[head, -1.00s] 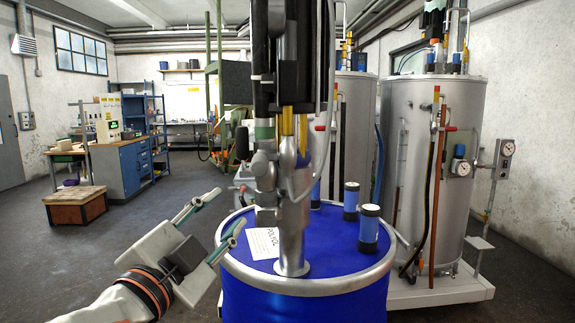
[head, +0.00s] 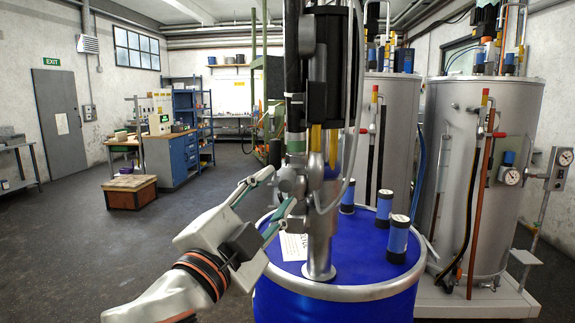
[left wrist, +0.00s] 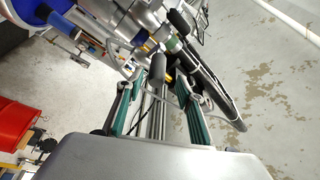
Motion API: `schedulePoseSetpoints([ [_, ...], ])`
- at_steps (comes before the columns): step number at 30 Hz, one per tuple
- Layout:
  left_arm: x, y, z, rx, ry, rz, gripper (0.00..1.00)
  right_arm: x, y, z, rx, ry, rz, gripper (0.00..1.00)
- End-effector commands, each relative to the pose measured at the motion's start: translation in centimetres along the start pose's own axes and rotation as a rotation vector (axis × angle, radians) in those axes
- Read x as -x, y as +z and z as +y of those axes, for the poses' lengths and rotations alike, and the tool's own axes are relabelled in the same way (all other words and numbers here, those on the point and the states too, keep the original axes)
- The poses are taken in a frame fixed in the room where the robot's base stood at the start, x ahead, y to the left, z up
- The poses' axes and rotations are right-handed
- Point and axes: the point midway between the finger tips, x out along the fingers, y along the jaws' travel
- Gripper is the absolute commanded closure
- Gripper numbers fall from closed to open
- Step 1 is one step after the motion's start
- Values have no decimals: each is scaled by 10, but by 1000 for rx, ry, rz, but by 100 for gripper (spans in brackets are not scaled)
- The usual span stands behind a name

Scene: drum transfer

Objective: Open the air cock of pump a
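A tall pump (head: 320,215) stands upright in the blue drum (head: 353,248); I see no letter on it. A grey rounded fitting (head: 287,180) sticks out at the pump's left side, but I cannot tell for sure that it is the air cock. My left gripper (head: 279,189) is open, its two fingers reaching to this fitting. In the left wrist view the open fingers (left wrist: 157,84) stand either side of a dark rod-like part (left wrist: 158,66) near the pump. Contact cannot be told. My right gripper is not in view.
A white label (head: 293,247) and several dark-capped blue cylinders (head: 397,240) are on the drum lid. Big steel tanks (head: 482,180) stand behind on the right.

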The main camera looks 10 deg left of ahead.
Motion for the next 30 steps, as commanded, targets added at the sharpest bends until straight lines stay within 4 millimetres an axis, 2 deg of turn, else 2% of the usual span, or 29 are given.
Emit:
schedulePoseSetpoints([
  [5, -8, 2, 2, -5, 11, -1, 63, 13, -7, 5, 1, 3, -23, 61],
  [9, -34, 2, 4, -5, 6, 0, 63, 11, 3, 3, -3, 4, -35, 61],
  [15, -53, 2, 5, -3, 7, 1, 63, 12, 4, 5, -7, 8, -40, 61],
  [26, -58, 2, 5, -2, 6, 2, 63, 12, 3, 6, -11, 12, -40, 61],
  [29, -58, 2, 5, -2, 7, 2, 84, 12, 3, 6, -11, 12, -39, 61],
  [30, -58, 2, 5, -2, 7, 2, 94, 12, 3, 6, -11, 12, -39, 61],
])
